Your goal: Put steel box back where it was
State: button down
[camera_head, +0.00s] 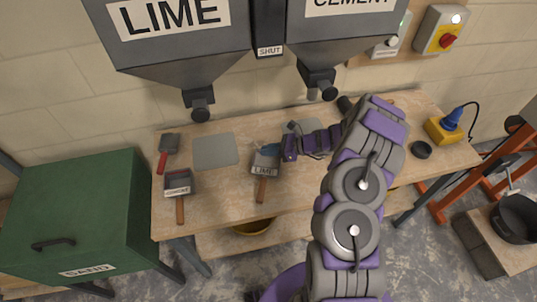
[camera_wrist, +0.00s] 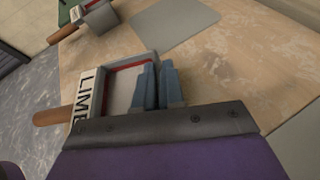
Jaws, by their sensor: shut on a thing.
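A steel box labelled LIME (camera_head: 265,168) with a wooden handle is at the middle of the bench (camera_head: 225,200). In the wrist view the steel box (camera_wrist: 121,90) shows a pale inside with a red line, and its handle points left. My gripper (camera_head: 271,149) comes from the right. Its blue-grey fingers (camera_wrist: 157,88) are shut on the box's near right wall. Whether the box touches the bench or hangs just above it, I cannot tell. A grey square pad (camera_head: 215,151) lies bare to the left. Another pad (camera_head: 296,127) is partly hidden behind my arm.
A second labelled box (camera_head: 178,184) and a red-handled tool (camera_head: 167,150) lie at the bench's left. The LIME hopper (camera_head: 180,40) and CEMENT hopper (camera_head: 340,45) hang above. A green SAND bin (camera_head: 75,210) stands left. A yellow device (camera_head: 444,130) sits far right.

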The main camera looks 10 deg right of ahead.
notch_tip(320, 180, down, 2)
jog(key=shift+f, duration=0.1)
jog(key=c, duration=1.2)
grip_release()
jog(key=shift+c, duration=0.2)
